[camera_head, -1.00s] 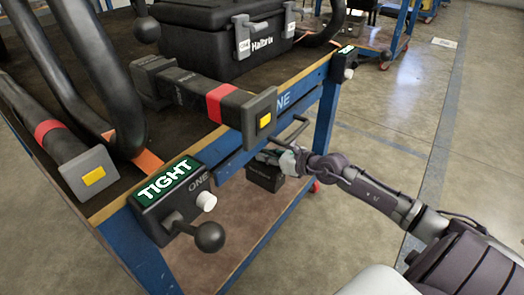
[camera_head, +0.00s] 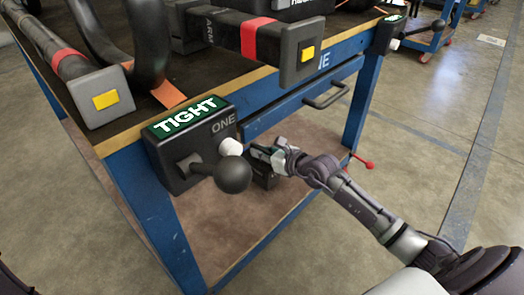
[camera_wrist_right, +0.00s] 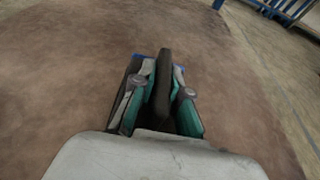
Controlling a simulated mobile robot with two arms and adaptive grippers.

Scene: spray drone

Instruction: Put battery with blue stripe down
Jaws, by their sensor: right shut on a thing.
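My right gripper (camera_head: 266,154) reaches in under the blue workbench's top edge, just right of the TIGHT clamp box. It is shut on the dark handle of the battery (camera_head: 264,180), a black block partly hidden by the gripper and the clamp box. In the right wrist view, the gripper's green-lined fingers (camera_wrist_right: 162,100) close around the dark handle, and blue bits of the battery (camera_wrist_right: 147,56) show beyond. The brown lower shelf (camera_head: 215,228) lies below; I cannot tell whether the battery touches it. My left gripper is not in view.
The TIGHT clamp box (camera_head: 192,145) with its black ball lever stands close left of my right gripper. A drawer handle (camera_head: 327,97) juts out above right. Drone arms with red bands (camera_head: 262,38) lie on the bench top. The visible lower shelf looks clear around the battery.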

